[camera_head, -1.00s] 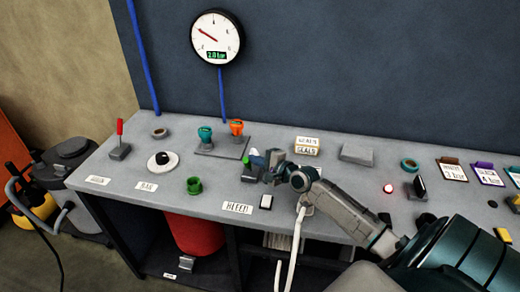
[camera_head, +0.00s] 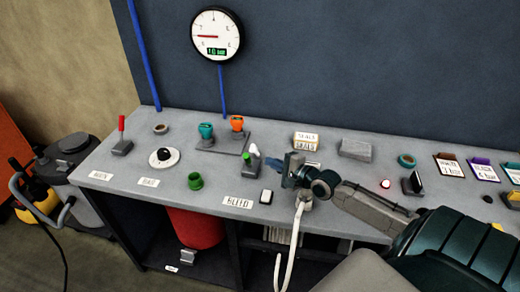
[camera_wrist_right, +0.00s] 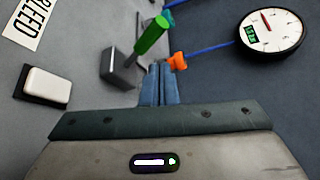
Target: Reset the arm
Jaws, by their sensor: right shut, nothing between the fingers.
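My right gripper (camera_head: 280,169) is shut and empty above the bench, just right of a small green-tipped lever. In the right wrist view its closed blue fingers (camera_wrist_right: 160,84) point at the bench beside the lever's green handle (camera_wrist_right: 151,35), apart from it as far as I can tell. The lever's grey block (camera_wrist_right: 120,69) stands to the left there. In the head view the lever (camera_head: 251,155) is upright, behind the BLEED label (camera_head: 238,201). A round gauge (camera_head: 216,34) hangs on the wall with its red needle pointing left. My left gripper is not in view.
A white push button (camera_head: 266,196) sits in front of my right gripper. Teal (camera_head: 206,130) and orange (camera_head: 237,123) fittings stand behind left. A SEALS box (camera_head: 306,141) stands behind.

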